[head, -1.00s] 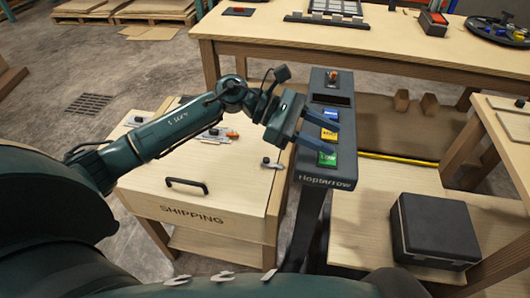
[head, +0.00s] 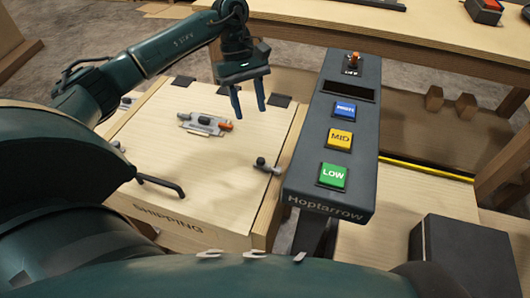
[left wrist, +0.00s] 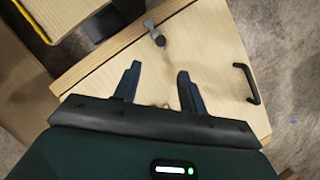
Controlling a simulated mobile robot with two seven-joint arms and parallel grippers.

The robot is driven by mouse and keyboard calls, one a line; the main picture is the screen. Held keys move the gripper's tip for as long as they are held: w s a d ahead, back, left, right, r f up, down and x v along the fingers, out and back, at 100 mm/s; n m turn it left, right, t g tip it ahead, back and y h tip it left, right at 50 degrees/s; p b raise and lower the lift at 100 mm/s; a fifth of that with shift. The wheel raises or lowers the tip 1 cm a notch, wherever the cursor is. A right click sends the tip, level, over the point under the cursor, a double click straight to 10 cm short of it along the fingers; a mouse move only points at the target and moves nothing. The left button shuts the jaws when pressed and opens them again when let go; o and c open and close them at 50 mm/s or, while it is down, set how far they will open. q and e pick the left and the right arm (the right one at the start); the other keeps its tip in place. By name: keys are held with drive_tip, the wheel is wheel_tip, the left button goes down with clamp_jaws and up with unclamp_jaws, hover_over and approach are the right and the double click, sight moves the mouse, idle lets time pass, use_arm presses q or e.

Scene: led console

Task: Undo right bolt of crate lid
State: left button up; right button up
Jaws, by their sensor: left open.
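The SHIPPING crate lid (head: 160,165) is shut, with a black handle (head: 161,184) at its front. A small dark-knobbed latch (head: 266,166) sits at the lid's right edge; a similar knob shows in the left wrist view (left wrist: 157,38). A metal bolt with an orange end (head: 207,124) lies in the middle of the lid. Another dark knob (head: 118,147) is at the left edge, partly near my arm. My left gripper (head: 249,112) is open and empty, fingers pointing down above the lid's right back part, apart from the latch. My right gripper is not in view.
A dark console (head: 340,110) with blue, yellow and green buttons stands close to the crate's right side. A black box (head: 460,262) is at the lower right. A wooden table (head: 420,60) runs along the back.

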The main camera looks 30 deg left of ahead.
sight(260, 160)
use_arm(q)
drive_tip(key=x, duration=1.2)
drive_tip(key=shift+s+d+f, duration=0.2)
drive_tip(key=shift+s+f, duration=0.05)
drive_tip(key=shift+c, duration=0.4)
clamp_jaws()
